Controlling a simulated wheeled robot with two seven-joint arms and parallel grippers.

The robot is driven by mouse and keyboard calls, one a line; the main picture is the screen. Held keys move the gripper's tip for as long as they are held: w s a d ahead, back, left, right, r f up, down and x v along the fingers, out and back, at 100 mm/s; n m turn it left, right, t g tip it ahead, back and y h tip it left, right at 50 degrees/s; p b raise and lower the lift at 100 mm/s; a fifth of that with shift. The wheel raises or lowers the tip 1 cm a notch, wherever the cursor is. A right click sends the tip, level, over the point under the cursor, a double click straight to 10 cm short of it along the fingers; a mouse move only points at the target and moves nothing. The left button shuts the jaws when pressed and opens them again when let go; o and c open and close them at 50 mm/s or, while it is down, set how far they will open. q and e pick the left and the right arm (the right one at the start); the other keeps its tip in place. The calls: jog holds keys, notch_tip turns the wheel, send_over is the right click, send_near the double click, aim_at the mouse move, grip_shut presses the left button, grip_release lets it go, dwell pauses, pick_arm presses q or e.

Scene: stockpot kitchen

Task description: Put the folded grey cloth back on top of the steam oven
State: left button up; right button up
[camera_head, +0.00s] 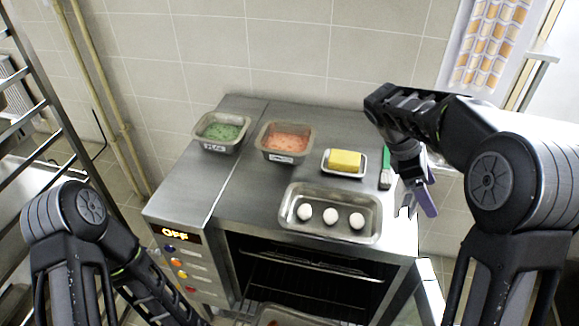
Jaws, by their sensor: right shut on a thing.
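The steam oven (250,205) stands against the tiled wall, with its front open and its display reading "OFF". My right gripper (418,190) hangs at the right edge of the oven top, pointing down. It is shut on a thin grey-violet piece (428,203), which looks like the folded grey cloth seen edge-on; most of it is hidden. No other grey cloth shows on the oven top. My left arm reaches down at the lower left, and its gripper is outside the picture.
Bare steel shows at left. A rack (40,103) stands far left.

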jog(key=shift+s+r, duration=0.1)
jog(key=shift+s, duration=0.15)
jog(key=shift+w, duration=0.1)
jog(key=shift+f+b, duration=1.85)
jog(key=shift+f, duration=1.05)
jog(key=shift+f+b, duration=0.55)
jog(key=shift+f, duration=0.3)
notch_tip(320, 180, down, 2)
jog(key=shift+f, duration=0.25)
jog(key=shift+f, duration=0.15)
